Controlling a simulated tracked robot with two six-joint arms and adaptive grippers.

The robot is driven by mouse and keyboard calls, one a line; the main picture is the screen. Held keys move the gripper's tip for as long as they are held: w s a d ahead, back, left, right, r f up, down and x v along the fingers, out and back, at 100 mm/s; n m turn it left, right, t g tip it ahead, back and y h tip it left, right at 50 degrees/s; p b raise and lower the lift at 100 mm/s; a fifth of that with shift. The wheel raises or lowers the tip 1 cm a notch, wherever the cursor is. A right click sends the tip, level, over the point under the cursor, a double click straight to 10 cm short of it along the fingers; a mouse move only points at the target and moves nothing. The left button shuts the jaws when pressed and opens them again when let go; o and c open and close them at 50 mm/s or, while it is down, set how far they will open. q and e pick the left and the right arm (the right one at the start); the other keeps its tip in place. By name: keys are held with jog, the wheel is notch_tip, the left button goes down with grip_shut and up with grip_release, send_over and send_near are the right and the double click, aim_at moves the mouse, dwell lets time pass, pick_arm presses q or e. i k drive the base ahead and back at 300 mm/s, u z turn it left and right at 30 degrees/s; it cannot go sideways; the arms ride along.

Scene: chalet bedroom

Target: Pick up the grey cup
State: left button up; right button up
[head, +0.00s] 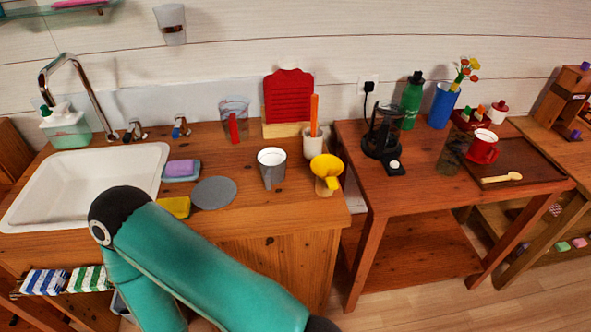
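The grey cup (271,172) stands upright on the wooden counter (243,172), right of the sink. It is grey outside, and its round top looks pale. Nothing holds it, and its visible front is unobstructed. One of my teal arms crosses the lower left of the head view, in front of the counter and apart from the cup. Neither of my grippers shows in this view.
A flat grey disc (214,193) lies left of the cup. A white holder (313,146) and a yellow funnel-like item (327,170) stand to its right. A clear tumbler (236,112) and a red board (288,97) are behind. The sink (88,182) is farther left.

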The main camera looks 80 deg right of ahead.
aim_at(272, 161)
jog(key=u, duration=0.7)
jog(key=i, duration=0.15)
jog(key=z, duration=2.55)
jog(key=k, duration=0.45)
jog(key=z, duration=0.5)
jog(key=i, duration=0.45)
jog(key=u, duration=0.35)
